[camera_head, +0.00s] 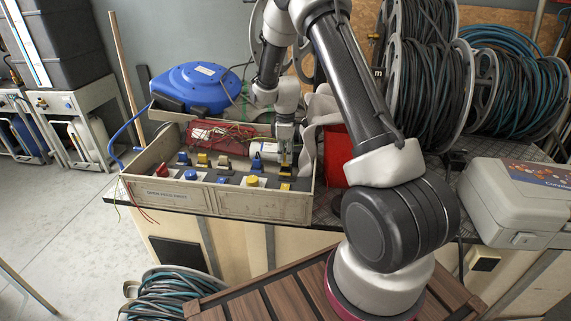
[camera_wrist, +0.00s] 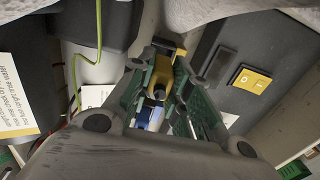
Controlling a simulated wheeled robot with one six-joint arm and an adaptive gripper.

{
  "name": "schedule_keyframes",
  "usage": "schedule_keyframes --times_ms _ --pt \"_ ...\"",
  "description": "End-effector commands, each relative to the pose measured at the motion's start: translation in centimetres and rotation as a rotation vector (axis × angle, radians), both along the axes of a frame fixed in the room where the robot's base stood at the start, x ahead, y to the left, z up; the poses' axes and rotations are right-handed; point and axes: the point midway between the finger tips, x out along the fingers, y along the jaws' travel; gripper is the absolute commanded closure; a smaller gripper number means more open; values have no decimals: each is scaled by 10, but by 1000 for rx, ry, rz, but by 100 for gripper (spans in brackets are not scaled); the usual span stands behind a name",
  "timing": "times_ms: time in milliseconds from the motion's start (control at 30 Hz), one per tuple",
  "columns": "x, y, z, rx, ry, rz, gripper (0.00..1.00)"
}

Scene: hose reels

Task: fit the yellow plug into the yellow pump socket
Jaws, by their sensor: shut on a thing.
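My gripper (camera_head: 286,147) is at the right end of the open wooden box, pointing down. In the wrist view its fingers (camera_wrist: 160,97) are closed around a yellow piece with a dark round end, which I take for the yellow plug (camera_wrist: 162,74). In the head view a bit of yellow (camera_head: 286,169) shows just below the fingertips. I cannot tell whether the plug touches anything beneath it. No socket is clearly seen as the yellow pump socket; the fingers and plug hide the area below. A blue and white part (camera_wrist: 150,117) shows between the fingers.
The box (camera_head: 265,207) holds a red button (camera_head: 164,170), a blue button (camera_head: 191,174), a yellow button (camera_head: 252,181) and small coloured fittings. A blue reel (camera_head: 195,87), loose wires and a red container (camera_head: 338,155) are close by.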

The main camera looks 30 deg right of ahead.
Motion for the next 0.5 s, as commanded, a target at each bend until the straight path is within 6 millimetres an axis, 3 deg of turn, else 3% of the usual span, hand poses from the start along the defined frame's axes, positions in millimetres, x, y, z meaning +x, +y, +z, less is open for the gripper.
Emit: schedule_keyframes --times_ms 233,500 --pt "-1 0 -33 0 2 -1 100" --pt "0 0 -36 0 0 -1 100"
